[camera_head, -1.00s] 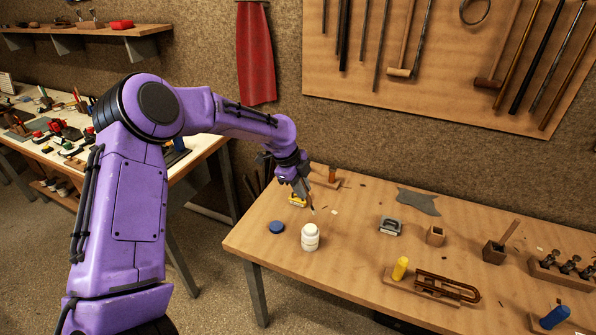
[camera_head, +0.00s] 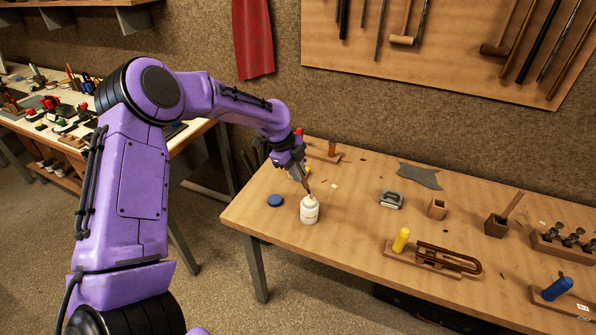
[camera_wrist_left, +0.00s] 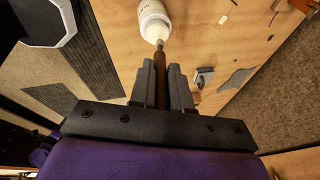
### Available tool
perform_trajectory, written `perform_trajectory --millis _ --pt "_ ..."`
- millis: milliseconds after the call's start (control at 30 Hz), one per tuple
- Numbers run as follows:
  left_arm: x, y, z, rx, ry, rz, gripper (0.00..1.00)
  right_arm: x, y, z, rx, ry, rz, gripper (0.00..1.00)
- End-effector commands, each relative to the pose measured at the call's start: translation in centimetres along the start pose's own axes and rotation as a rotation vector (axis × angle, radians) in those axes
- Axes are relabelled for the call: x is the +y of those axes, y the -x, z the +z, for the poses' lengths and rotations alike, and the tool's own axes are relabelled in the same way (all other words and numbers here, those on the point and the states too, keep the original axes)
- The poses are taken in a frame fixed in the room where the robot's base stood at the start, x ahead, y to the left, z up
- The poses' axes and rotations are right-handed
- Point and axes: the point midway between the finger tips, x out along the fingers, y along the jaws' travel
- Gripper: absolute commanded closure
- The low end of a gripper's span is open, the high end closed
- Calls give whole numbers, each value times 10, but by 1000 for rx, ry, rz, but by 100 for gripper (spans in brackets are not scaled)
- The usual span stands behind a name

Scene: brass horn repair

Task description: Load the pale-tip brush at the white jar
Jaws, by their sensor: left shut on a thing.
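The white jar (camera_head: 309,212) stands upright and uncapped near the left end of the wooden bench. It also shows at the top of the left wrist view (camera_wrist_left: 155,14). My left gripper (camera_head: 299,173) is just above and behind the jar, shut on the brush (camera_head: 307,186). In the left wrist view the brown brush handle (camera_wrist_left: 160,66) sits between the two fingers of my left gripper (camera_wrist_left: 162,75). The brush is tilted, its lower end at the jar's mouth. I cannot tell how deep the tip is. My right gripper is out of view.
A blue lid (camera_head: 275,200) lies left of the jar. To the right are a grey block-like item (camera_head: 391,200), a small wooden box (camera_head: 437,208), a yellow-handled tool (camera_head: 401,240) and a brown curved tube (camera_head: 448,260). Bare bench (camera_head: 350,225) lies right of the jar.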

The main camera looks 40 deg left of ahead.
Motion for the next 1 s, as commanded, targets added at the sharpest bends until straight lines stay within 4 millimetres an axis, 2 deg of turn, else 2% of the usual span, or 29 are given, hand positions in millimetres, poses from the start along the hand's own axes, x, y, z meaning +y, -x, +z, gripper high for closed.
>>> perform_trajectory --millis 1000 --pt "1 -6 2 1 1 0 100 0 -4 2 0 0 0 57"
